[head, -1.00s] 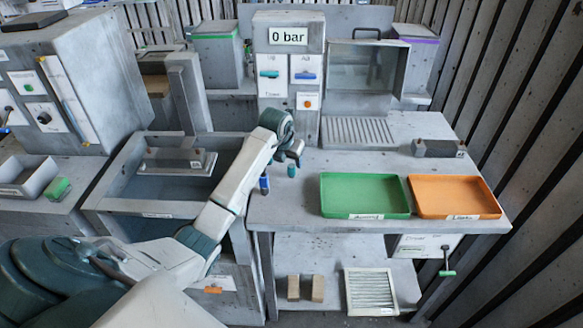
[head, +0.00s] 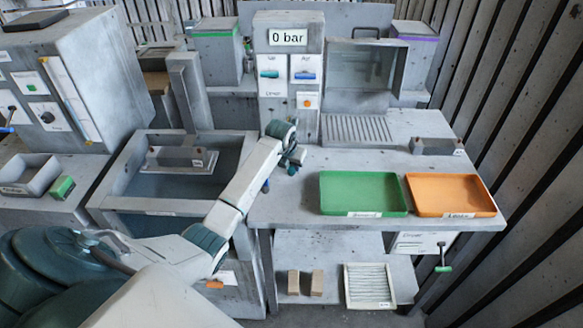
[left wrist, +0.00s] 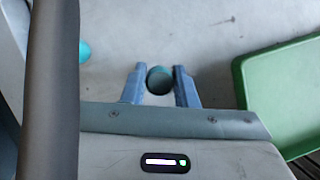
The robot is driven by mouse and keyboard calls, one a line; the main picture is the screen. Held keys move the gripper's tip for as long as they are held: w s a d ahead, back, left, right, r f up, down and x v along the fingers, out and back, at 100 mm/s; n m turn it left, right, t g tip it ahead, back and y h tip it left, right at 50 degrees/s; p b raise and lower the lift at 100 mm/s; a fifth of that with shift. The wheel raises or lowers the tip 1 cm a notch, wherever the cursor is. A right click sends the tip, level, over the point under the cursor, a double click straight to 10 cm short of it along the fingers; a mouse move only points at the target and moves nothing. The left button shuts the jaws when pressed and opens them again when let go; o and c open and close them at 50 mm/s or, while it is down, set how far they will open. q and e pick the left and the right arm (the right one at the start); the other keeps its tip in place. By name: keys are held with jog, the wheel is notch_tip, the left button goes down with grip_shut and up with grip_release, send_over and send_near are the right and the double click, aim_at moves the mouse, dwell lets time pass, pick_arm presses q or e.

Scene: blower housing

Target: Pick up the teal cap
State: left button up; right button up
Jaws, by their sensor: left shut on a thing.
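The teal cap (left wrist: 159,77) shows in the left wrist view as a small, dark-centred round piece between the two blue fingers. My left gripper (left wrist: 160,86) is shut on it. In the head view my left gripper (head: 292,168) is low at the workbench, left of the green tray. The cap is hard to pick out there against the fingers, and I cannot tell whether it still touches the bench top. My right gripper is not in view.
The green tray (head: 323,205) is close to the right of the gripper, with an orange tray (head: 452,213) beyond it. A sink-like basin (head: 125,180) is to the left. A second teal round piece (left wrist: 84,51) shows in the left wrist view. A grey block (head: 437,146) stands at back right.

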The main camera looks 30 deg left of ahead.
pick_arm(q)
jog(key=shift+r+b, duration=0.7)
jog(key=shift+r, duration=0.1)
jog(key=shift+c, duration=0.2)
jog(key=shift+r+b, duration=0.55)
jog(key=shift+r, duration=0.1)
jog(key=s+d+b, duration=0.1)
jog(key=s, duration=0.3)
jog(key=s+d+r+b, duration=0.1)
jog(key=s+d+b, duration=0.1)
jog(key=s, duration=0.3)
jog(key=s+d+b, duration=0.1)
jog(key=s+b, duration=0.1)
jog(key=s, duration=0.3)
jog(key=shift+s+d+r, duration=0.15)
jog(key=shift+s+r, duration=0.05)
jog(key=shift+r, duration=0.2)
jog(key=shift+s+d+r, duration=0.15)
jog(key=shift+s, duration=0.35)
jog(key=shift+r, duration=0.1)
